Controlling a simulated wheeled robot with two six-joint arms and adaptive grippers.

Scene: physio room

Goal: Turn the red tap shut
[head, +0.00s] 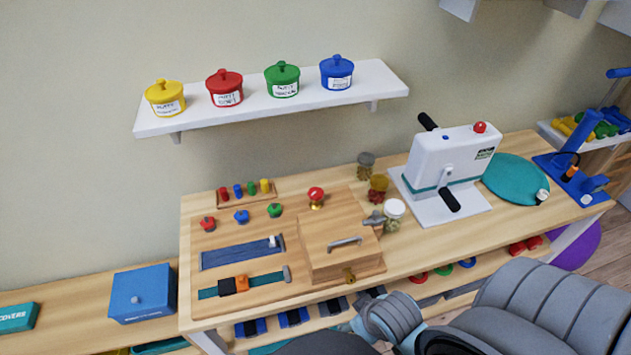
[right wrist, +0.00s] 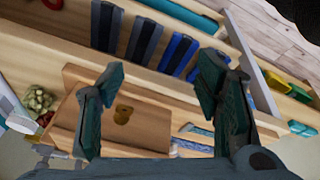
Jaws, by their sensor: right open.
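A small red knob (head: 208,223), which looks like the red tap, sits at the left of a row on the wooden activity board (head: 225,245). A blue knob (head: 241,216) and a green knob (head: 274,209) stand to its right. Another red-topped fitting (head: 316,195) on a brass stem stands farther right on the board. How far any of them is turned is too small to tell. My left gripper is not in view.
The wooden box (head: 335,255) with a grey handle stands on the board's right part. Jars (head: 394,209) and a white cranked machine (head: 450,165) stand to its right. A shelf (head: 240,115) with several coloured pots hangs above. Lower shelves hold blue and dark items.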

